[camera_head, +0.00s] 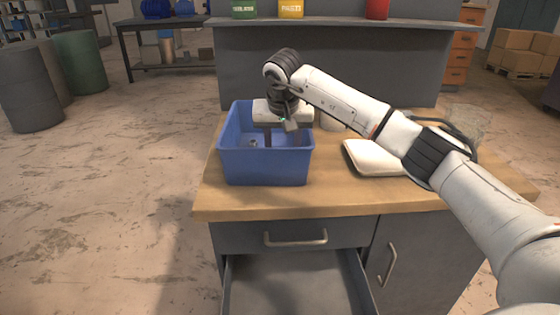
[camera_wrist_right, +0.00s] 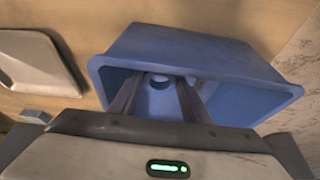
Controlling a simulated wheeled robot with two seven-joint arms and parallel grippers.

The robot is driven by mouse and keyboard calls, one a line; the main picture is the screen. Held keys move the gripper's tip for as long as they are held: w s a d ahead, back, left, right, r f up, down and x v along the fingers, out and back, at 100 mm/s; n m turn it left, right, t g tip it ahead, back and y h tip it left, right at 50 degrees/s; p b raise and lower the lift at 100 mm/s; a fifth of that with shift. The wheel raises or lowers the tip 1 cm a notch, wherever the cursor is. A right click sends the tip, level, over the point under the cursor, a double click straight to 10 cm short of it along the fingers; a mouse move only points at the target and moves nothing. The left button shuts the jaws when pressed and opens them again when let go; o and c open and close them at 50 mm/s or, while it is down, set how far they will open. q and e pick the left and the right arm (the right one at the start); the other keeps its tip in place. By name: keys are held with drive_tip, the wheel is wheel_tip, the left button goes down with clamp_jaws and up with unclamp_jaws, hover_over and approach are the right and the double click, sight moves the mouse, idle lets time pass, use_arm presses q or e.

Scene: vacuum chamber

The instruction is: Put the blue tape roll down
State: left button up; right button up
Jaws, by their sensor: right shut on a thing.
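The blue tape roll (camera_wrist_right: 159,82) shows in the right wrist view as a small blue ring between the fingertips of my right gripper (camera_wrist_right: 162,88). The gripper is shut on it. In the head view my right gripper (camera_head: 283,139) points down into a blue bin (camera_head: 265,168), with its fingers below the rim line. The roll cannot be made out clearly in the head view, as the bin's front wall and the gripper cover much of the inside. Whether the roll touches the bin floor I cannot tell. My left gripper is in neither view.
The bin stands on the left of a wooden worktop (camera_head: 340,201). A small grey round thing (camera_head: 253,143) shows inside it. A white tray-like item (camera_head: 372,158) lies to the right, with a pale cylinder (camera_head: 331,122) behind. An open drawer (camera_head: 295,285) juts out below.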

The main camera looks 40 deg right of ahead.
drive_tip(key=shift+f, duration=2)
drive_tip(key=shift+f, duration=0.1)
drive_tip(key=o, duration=1)
drive_tip(key=shift+f, duration=0.1)
drive_tip(key=shift+w, duration=0.1)
drive_tip(key=shift+r, duration=0.35)
drive_tip(key=v, duration=1.1)
drive_tip(key=shift+a+r, duration=0.15)
drive_tip(key=shift+r, duration=0.2)
